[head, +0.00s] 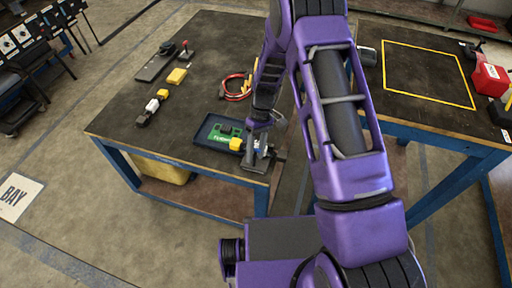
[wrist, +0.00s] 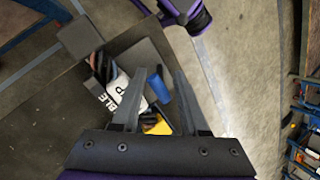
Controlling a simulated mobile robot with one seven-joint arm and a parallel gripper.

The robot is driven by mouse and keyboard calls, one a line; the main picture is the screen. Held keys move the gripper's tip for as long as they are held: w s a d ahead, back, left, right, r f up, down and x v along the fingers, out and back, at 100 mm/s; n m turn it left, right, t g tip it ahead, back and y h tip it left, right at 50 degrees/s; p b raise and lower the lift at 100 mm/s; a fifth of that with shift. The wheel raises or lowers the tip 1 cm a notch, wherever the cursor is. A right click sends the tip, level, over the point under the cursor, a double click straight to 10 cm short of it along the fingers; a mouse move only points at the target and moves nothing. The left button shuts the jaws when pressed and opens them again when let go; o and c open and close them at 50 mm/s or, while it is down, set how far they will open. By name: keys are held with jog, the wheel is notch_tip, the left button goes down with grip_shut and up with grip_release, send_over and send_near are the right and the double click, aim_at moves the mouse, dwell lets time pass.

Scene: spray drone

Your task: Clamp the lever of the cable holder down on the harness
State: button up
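The cable holder (head: 257,158) stands at the front corner of the dark table. In the wrist view its white plate (wrist: 124,92) carries printed letters ending in "BLE". The blue lever grip (wrist: 158,84) shows there between the two fingers of my gripper (wrist: 159,74), which is open with visible gaps at both sides. In the head view my gripper (head: 262,130) is over the holder and partly hides it. A yellow piece (head: 237,145) sits beside the holder; yellow also shows low between the fingers (wrist: 158,124). I cannot tell how the harness lies in the holder.
A blue-rimmed tray (head: 202,132) with a green board (head: 221,134) lies left of the holder. A red cable coil (head: 236,92) is behind it. A second table (head: 428,75) is at the right.

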jog(key=p+v, duration=0.1)
jog(key=v, duration=1.6)
jog(key=shift+r, duration=0.2)
